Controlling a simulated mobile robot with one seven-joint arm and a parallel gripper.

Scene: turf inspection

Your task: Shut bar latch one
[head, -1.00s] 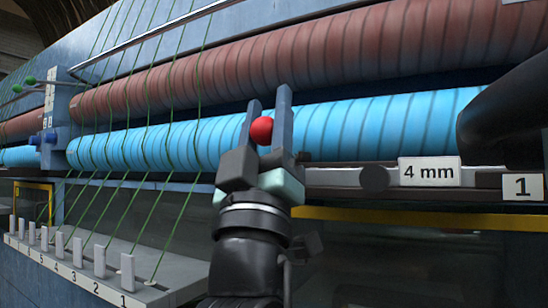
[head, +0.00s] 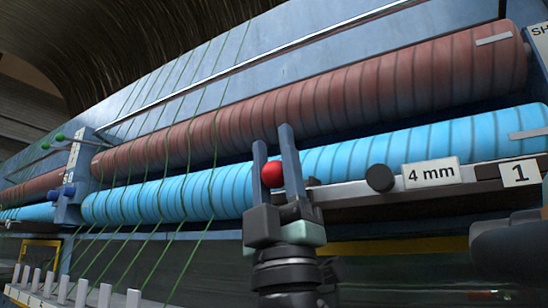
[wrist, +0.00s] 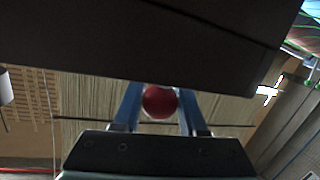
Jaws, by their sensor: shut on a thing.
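A red ball knob (head: 272,175) sits between the two blue-grey fingers of my gripper (head: 272,150), in front of the blue roller in the head view. The fingers are shut on it from both sides. The knob also shows between the fingers in the wrist view (wrist: 160,102). A plate marked "1" (head: 521,173) is at the right end of the dark rail (head: 345,195) behind my gripper. The latch's bar or stem cannot be made out behind the fingers.
A ribbed blue roller (head: 400,140) lies below a reddish-brown roller (head: 380,90). A dark round knob (head: 380,178) and a "4 mm" plate (head: 431,172) are on the rail. Green threads run down to numbered white pegs at lower left. A dark beam (wrist: 150,45) crosses the wrist view.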

